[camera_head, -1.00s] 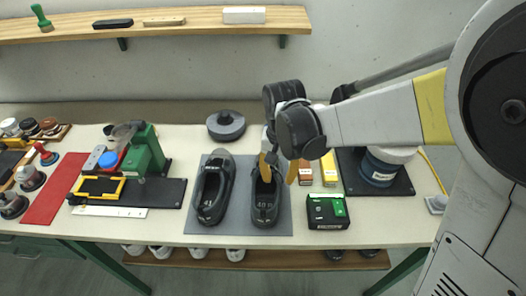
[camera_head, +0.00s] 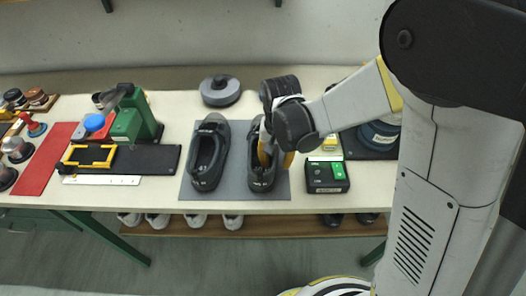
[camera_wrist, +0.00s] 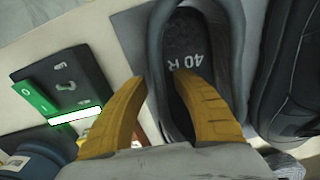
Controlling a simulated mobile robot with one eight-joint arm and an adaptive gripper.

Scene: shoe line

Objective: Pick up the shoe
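A dark shoe (camera_head: 262,183) lies at the right on a grey mat (camera_head: 232,192). In the wrist view the insole of this shoe (camera_wrist: 184,45) reads "40 R". A second dark shoe (camera_head: 206,182) lies to its left on the mat. It also shows at the right edge of the wrist view (camera_wrist: 290,85). My gripper (camera_head: 274,155) is down at the right shoe with its yellow fingers apart. In the wrist view my gripper (camera_wrist: 164,84) has one finger in the shoe opening and one outside, with the side wall between them. Contact cannot be told.
A black and green box (camera_head: 327,177) stands just right of the mat. A round grey object (camera_head: 220,91) stands behind it. A green device on a black base (camera_head: 150,160) and a red mat (camera_head: 48,160) lie left. More shoes sit on a shelf (camera_head: 290,224) below the table.

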